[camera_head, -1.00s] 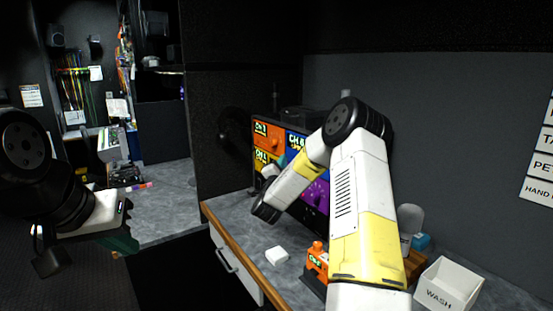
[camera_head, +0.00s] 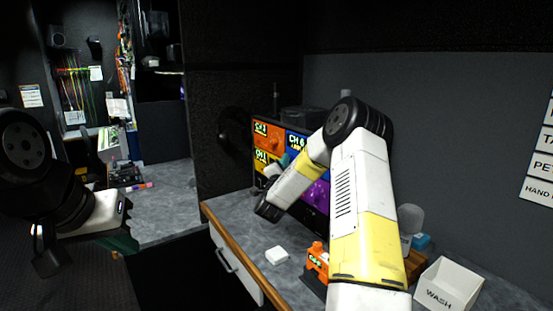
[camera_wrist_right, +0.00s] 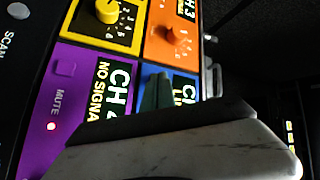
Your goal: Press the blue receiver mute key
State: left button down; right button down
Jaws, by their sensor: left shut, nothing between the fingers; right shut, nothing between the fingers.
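My right gripper (camera_head: 284,160) is shut and empty in front of the panels. Its teal fingertip also shows in the right wrist view (camera_wrist_right: 158,90), over the blue panel; contact cannot be told. My left gripper (camera_head: 122,241) is shut and empty at the left, far from the receivers.
An orange receiver (camera_head: 267,136), a yellow one (camera_head: 261,160) and a purple one (camera_head: 318,195) adjoin the blue one. A white block (camera_head: 277,255), an orange device (camera_head: 317,259) and a WASH box (camera_head: 449,284) stand on the counter (camera_head: 252,232).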

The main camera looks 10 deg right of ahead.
jog(key=shift+d, duration=0.1)
dwell(0.4)
jog(key=shift+s+a, duration=0.15)
jog(key=shift+a, duration=0.4)
jog(key=shift+s+a, duration=0.35)
jog(key=shift+a, duration=0.6)
jog(key=shift+s+a, duration=0.35)
jog(key=shift+a, duration=0.55)
jog(key=shift+s+a, duration=0.35)
jog(key=shift+a, duration=0.6)
